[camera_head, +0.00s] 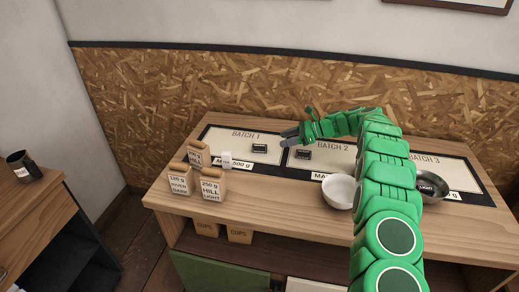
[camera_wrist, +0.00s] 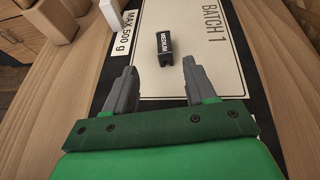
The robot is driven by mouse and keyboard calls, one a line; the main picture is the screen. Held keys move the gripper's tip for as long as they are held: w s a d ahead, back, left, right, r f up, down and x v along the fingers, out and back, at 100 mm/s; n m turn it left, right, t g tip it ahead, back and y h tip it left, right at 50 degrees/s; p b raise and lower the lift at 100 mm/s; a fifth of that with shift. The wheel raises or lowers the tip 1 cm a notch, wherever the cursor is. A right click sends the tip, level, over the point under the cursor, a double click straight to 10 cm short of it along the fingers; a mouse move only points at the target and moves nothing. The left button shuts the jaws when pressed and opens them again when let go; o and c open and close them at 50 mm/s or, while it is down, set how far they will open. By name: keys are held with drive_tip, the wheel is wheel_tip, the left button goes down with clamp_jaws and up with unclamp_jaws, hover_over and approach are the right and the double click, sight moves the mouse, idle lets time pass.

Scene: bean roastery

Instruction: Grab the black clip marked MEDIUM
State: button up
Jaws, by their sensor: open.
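The black clip marked MEDIUM (camera_wrist: 164,48) lies on the BATCH 1 mat (camera_wrist: 195,65). In the head view a black clip (camera_head: 259,148) shows on that mat, its lettering too small to read. My gripper (camera_wrist: 159,68) is open and empty. In the wrist view the clip is a little beyond the fingertips, roughly in line with the gap between them, not touching either. In the head view my gripper (camera_head: 289,138) is over the table, right of the clip.
Several labelled bean bags (camera_head: 212,184) stand at the table's left. A small white container (camera_head: 227,159) is at the BATCH 1 mat's left edge. A white bowl (camera_head: 338,191) stands at the front, and a metal bowl (camera_head: 442,184) with something marked LIGHT is right of my arm.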

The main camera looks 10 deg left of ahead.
sight(263, 146)
drive_tip(key=shift+w+f, duration=0.2)
drive_tip(key=shift+f, duration=0.2)
drive_tip(key=shift+a, duration=0.2)
drive_tip(key=x, duration=1.1)
drive_tip(key=shift+a+f, duration=0.3)
drive_tip(key=c, duration=1)
